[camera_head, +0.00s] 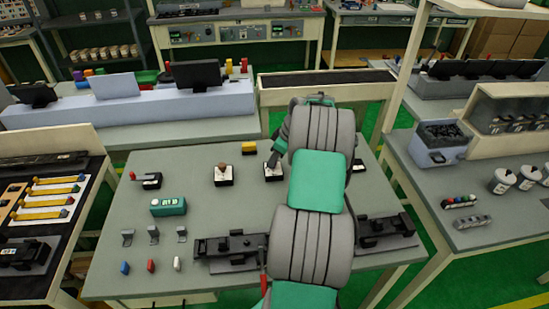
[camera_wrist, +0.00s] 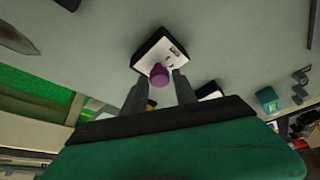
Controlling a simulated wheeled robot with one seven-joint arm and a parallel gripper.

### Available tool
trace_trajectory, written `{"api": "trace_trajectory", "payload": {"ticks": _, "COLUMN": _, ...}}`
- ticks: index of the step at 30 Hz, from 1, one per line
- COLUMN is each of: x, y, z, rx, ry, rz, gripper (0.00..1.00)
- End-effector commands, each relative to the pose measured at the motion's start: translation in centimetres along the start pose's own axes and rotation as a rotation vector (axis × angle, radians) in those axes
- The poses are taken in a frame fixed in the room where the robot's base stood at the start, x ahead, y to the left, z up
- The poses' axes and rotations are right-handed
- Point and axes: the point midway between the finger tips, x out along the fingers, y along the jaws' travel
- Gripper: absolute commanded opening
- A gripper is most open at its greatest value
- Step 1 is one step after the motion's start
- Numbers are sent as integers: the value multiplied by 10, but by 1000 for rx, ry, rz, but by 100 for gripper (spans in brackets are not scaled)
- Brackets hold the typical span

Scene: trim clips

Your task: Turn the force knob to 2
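A small dark-edged box with a white top (camera_wrist: 172,50) and a purple knob (camera_wrist: 159,75) shows in the wrist view. The markings on its top are too small to read. My gripper (camera_wrist: 161,78) is open, with one finger on each side of the knob and the knob at the tips. I cannot tell if either finger touches it. In the head view my gripper (camera_head: 275,155) reaches down over a white-topped box (camera_head: 272,174) at the back of the grey table. The knob is hidden there by the gripper.
On the grey table (camera_head: 115,258), a white-topped box with a brown knob (camera_head: 222,174) stands to the left. Black fixtures (camera_head: 230,250) line the front.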

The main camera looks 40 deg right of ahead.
Motion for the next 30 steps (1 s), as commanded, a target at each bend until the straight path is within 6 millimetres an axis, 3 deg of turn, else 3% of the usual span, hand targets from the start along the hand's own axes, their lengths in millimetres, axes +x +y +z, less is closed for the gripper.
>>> {"api": "trace_trajectory", "payload": {"ticks": 12, "x": 0, "y": 0, "z": 0, "rx": 0, "ry": 0, "rz": 0, "gripper": 0}}
{"api": "trace_trajectory", "payload": {"ticks": 30, "x": 2, "y": -1, "z": 1, "rx": 84, "ry": 0, "rz": 34, "gripper": 0}}
